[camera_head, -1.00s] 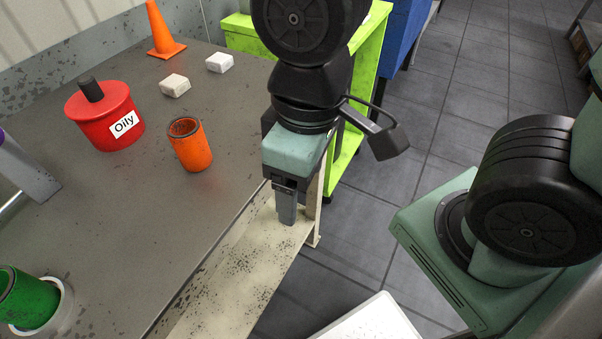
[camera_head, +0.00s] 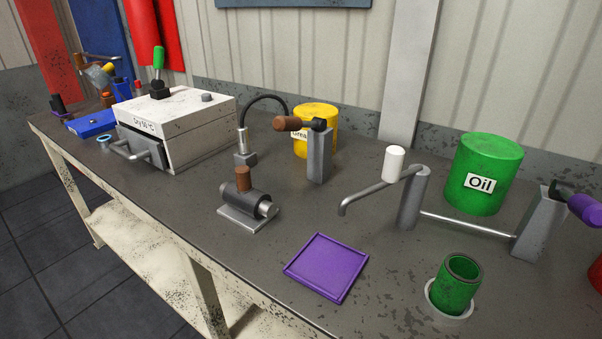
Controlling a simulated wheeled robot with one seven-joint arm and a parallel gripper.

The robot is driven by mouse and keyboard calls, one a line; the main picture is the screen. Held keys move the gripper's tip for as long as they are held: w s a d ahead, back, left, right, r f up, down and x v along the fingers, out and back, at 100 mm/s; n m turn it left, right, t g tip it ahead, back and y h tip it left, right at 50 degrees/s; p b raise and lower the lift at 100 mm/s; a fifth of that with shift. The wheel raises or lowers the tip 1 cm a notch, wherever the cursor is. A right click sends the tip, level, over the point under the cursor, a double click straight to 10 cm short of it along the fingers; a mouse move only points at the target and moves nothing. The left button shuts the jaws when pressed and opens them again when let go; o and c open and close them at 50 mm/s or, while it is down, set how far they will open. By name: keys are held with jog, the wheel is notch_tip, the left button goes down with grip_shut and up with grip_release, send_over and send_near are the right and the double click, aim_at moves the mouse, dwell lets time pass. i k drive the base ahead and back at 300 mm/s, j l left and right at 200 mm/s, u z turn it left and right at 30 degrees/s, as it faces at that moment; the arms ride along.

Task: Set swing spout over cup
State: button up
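The swing spout (camera_head: 366,193) is a grey pipe on an upright grey post (camera_head: 411,200). It reaches left from the top of the post, and its end bends down over bare tabletop, behind the purple tray. A white knob (camera_head: 394,164) stands on the pipe close to the post. The green cup (camera_head: 459,286) stands upright and open in a pale ring (camera_head: 436,308), in front and to the right of the post. The spout's end is well left of the cup, not over it. My gripper is not in view now.
A horizontal bar (camera_head: 468,225) joins the post to a grey block (camera_head: 538,228) with a purple handle (camera_head: 585,208). A green Oil drum (camera_head: 483,192) stands behind. The purple tray (camera_head: 327,267) lies left of the cup. A brown-handled post (camera_head: 319,155) stands farther left.

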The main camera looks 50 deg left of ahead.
aim_at(391, 174)
jog(key=u, duration=1.45)
